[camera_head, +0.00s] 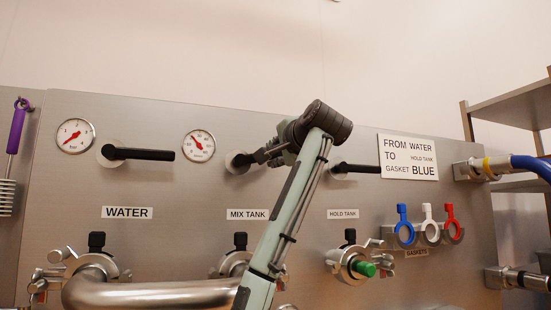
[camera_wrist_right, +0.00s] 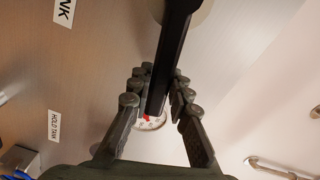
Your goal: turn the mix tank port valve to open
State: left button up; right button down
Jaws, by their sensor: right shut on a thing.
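The mix tank port valve (camera_head: 236,162) sits on the steel panel above the MIX TANK label (camera_head: 247,214). Its round hub shows left of my right gripper (camera_head: 262,154), and my gripper and arm hide most of its handle in the head view. In the right wrist view its black bar handle (camera_wrist_right: 174,50) runs between the two fingers of my right gripper (camera_wrist_right: 160,80), which is shut on it. The handle's exact angle is hard to tell in the head view. My left gripper is not in view.
Black handles of the water valve (camera_head: 145,154) and hold tank valve (camera_head: 358,168) lie level on either side. Two gauges (camera_head: 76,136) (camera_head: 199,146), a sign (camera_head: 408,157) and coloured gaskets (camera_head: 429,225) are on the panel. Pipe ports and a large steel pipe (camera_head: 150,294) stick out below.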

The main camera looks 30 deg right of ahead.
jog(key=shift+a+r+n, duration=0.25)
jog(key=shift+r+n, duration=0.4)
jog(key=shift+n, duration=0.35)
jog(key=shift+w+r, duration=0.1)
jog(key=shift+a+r+n+p, duration=0.15)
jog(key=shift+r+n+p, duration=0.15)
jog(key=shift+n+p, duration=0.15)
jog(key=shift+w+a+r+n+p, duration=0.1)
jog(key=shift+a+r+n+p, duration=0.25)
jog(key=shift+n, duration=0.3)
jog(key=shift+w+a+r+n+p, duration=0.15)
jog(key=shift+r+n+p, duration=0.1)
jog(key=shift+r+n, duration=0.25)
jog(key=shift+a+r+n, duration=0.1)
jog(key=shift+a+n, duration=0.2)
jog(key=shift+n, duration=0.4)
